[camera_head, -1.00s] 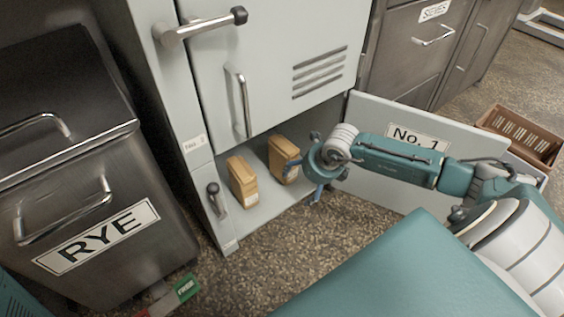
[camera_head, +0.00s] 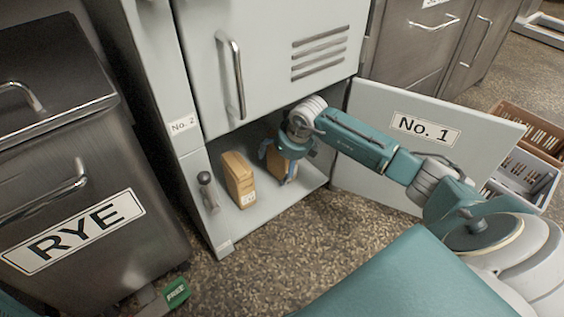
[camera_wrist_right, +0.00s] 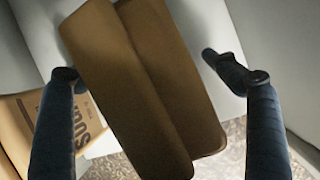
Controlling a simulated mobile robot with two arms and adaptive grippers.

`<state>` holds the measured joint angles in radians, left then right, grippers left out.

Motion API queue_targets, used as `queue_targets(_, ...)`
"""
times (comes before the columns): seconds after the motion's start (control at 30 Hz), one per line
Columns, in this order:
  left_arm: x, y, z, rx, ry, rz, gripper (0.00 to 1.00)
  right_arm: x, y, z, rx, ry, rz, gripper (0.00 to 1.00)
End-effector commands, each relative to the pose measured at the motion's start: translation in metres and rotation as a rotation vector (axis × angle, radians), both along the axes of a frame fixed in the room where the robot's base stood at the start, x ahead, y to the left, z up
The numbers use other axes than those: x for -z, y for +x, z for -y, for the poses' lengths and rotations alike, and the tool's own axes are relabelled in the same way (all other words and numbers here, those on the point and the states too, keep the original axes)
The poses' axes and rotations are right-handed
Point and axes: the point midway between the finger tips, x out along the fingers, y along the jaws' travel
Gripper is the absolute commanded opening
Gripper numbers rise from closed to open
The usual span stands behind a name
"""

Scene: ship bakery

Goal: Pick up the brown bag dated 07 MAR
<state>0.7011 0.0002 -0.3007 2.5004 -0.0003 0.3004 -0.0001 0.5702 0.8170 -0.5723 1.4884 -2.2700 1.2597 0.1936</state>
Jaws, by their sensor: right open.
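Two brown paper bags stand upright in the low open compartment. The left bag (camera_head: 238,180) has a small white label low on its front; its date is too small to read. The right bag (camera_head: 284,168) is partly hidden by my right gripper (camera_head: 279,164), which is open at it. In the right wrist view, this brown bag (camera_wrist_right: 145,90) lies between the spread dark blue fingers of the gripper (camera_wrist_right: 160,76), with gaps at the tips. No date shows on it there. The other bag, with printing (camera_wrist_right: 80,125), shows behind the left finger. My left gripper is out of view.
The compartment's side walls and the cabinet door above (camera_head: 270,60) leave little room around the arm. The open door marked No. 1 (camera_head: 425,135) stands to the right. A RYE bin (camera_head: 80,190) is at the left. Crates (camera_head: 525,170) are at the far right.

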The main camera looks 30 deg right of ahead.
Motion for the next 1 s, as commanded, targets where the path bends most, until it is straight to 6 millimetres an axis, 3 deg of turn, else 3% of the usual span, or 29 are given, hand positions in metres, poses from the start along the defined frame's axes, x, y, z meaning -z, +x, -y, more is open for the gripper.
queue_targets(0.2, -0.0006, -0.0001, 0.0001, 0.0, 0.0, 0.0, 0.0, -0.0009, 0.0002, 0.0, 0.0, 0.0, 0.001, 0.86)
queue_targets(0.6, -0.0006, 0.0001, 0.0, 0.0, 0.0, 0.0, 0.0, -0.0005, 0.0, -0.0002, 0.0, 0.0, 0.001, 0.08)
queue_targets(1.0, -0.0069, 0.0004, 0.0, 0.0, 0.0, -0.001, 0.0, -0.0084, 0.0016, 0.0, 0.0, 0.001, 0.006, 0.07)
